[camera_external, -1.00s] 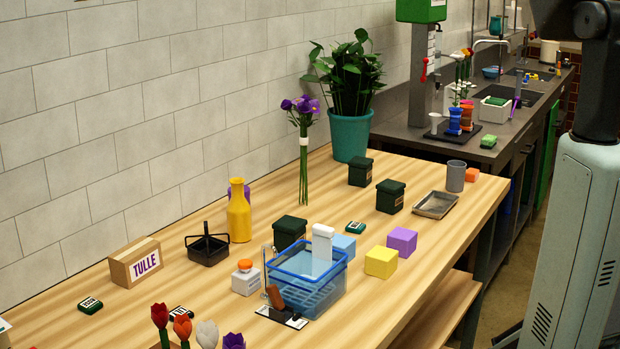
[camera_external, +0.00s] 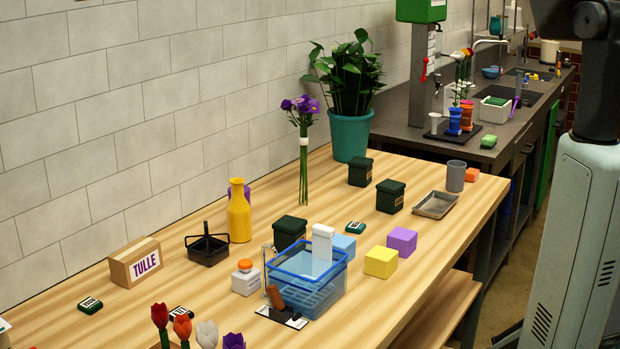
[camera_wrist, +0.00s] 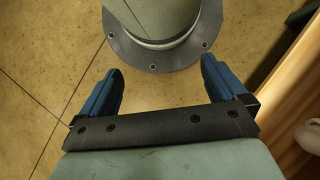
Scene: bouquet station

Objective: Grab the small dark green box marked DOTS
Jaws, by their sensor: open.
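Several small dark green boxes with pale labels lie on the wooden table in the external view. One small green box (camera_external: 90,305) is at the front left, one small label-topped box (camera_external: 181,313) is behind the tulips, and one small green box (camera_external: 355,227) is behind the blue basket. Their lettering is too small for me to tell which reads DOTS. My gripper (camera_wrist: 162,68) is open and empty in the wrist view, its blue fingers apart above the floor. It is out of sight in the external view, away from these boxes.
The table also holds a TULLE box (camera_external: 135,262), a black caddy (camera_external: 208,250), a yellow vase (camera_external: 239,215), a blue basket (camera_external: 305,280), lidded dark green bins (camera_external: 390,197) and tulips (camera_external: 207,335). A wooden edge (camera_wrist: 285,95) shows right of my gripper.

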